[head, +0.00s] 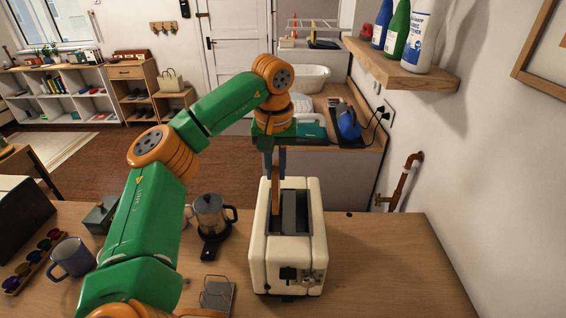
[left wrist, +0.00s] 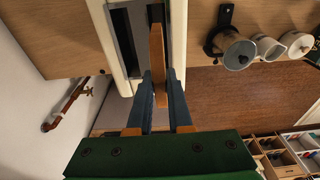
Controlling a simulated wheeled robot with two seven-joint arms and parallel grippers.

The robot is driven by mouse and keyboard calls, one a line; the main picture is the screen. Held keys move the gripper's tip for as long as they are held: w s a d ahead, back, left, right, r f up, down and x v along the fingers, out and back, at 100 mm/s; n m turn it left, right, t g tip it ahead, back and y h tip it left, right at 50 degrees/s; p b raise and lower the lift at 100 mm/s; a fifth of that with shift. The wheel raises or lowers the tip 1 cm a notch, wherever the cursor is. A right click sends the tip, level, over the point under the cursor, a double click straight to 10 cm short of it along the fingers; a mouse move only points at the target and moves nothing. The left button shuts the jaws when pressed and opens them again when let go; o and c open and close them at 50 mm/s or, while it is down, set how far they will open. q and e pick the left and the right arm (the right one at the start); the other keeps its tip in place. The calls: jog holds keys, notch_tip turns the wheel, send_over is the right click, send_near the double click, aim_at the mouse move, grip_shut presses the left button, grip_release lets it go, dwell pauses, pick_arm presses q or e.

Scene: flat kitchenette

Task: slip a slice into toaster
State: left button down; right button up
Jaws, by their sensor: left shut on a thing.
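A cream toaster (head: 258,245) with two dark slots stands on the wooden counter, its lever side facing me. My left gripper (head: 275,172) is above the toaster's far end, pointing down, shut on a thin brown bread slice (head: 276,192). The slice is upright, edge-on to me, and lined up with the left slot. In the left wrist view the slice (left wrist: 157,50) sits between the blue fingers (left wrist: 160,95), over one slot of the toaster (left wrist: 107,40); the other slot looks empty. I cannot tell whether its lower edge is inside the slot. My right gripper is not in view.
A metal coffee pot (head: 210,214) stands left of the toaster. A blue mug (head: 72,258) and a rack of small cups (head: 35,262) are farther left. A wire holder (head: 217,294) is at the front. The counter right of the toaster (head: 385,260) is clear.

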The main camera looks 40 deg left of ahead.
pick_arm(q)
notch_tip(320, 180, down, 5)
jog(key=shift+w+f+b, duration=0.1)
jog(key=shift+w+b, duration=0.05)
jog(key=shift+b, duration=0.7)
jog(key=shift+w+f, duration=0.1)
jog(key=shift+f, duration=0.1)
jog(key=shift+s, duration=0.45)
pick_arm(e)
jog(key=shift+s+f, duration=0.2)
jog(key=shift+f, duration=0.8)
pick_arm(q)
jog(key=shift+w, duration=0.1)
jog(key=c, duration=0.8)
grip_release()
jog(key=shift+w, duration=0.15)
jog(key=shift+o, duration=0.2)
